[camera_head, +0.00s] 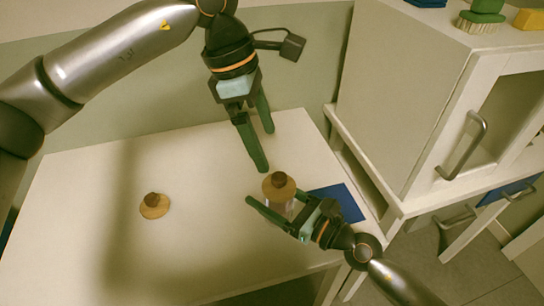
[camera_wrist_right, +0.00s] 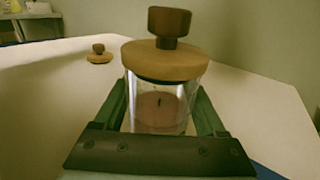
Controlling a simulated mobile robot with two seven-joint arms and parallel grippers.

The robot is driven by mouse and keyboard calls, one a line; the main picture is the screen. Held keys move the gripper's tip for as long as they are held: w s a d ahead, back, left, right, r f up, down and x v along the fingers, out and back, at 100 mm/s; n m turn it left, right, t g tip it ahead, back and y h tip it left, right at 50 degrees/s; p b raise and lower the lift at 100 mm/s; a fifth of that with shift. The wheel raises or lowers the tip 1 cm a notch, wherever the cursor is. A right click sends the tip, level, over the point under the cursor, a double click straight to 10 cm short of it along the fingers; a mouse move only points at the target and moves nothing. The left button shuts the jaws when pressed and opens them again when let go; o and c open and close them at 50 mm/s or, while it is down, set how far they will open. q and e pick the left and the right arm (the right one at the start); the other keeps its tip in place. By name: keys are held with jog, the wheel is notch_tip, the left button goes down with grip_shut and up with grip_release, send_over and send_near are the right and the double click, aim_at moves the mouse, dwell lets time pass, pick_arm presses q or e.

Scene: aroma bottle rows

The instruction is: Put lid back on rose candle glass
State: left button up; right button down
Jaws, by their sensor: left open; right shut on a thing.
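The rose candle glass (camera_wrist_right: 160,112) is clear, with a pinkish candle and dark wick inside. It stands upright near the table's right side and also shows in the head view (camera_head: 279,203). A round wooden lid with a dark knob (camera_wrist_right: 165,60) sits on its rim and looks seated, also seen from above in the head view (camera_head: 279,186). My right gripper (camera_head: 274,202) is shut on the glass, one finger on each side. My left gripper (camera_head: 266,150) is open and empty, its fingers pointing down above and behind the glass.
A second wooden lid with a dark knob (camera_head: 153,206) lies on the white table (camera_head: 80,230) at the left. A blue mat (camera_head: 346,201) lies right of the glass. A white cabinet (camera_head: 400,100) stands at the right, with a green brush (camera_head: 482,17) on top. The table's middle is clear.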

pick_arm(q)
jog(key=shift+v, duration=0.95)
pick_arm(e)
jog(key=shift+f, duration=0.15)
grip_release()
pick_arm(q)
jog(key=shift+f, duration=0.1)
notch_tip(320, 180, down, 5)
jog(key=b, duration=0.4)
jog(key=shift+b, duration=0.4)
pick_arm(e)
jog(key=v, duration=1.2)
jog(key=shift+s+d, duration=0.2)
pick_arm(q)
jog(key=shift+d, duration=0.1)
pick_arm(e)
jog(key=shift+d, duration=0.1)
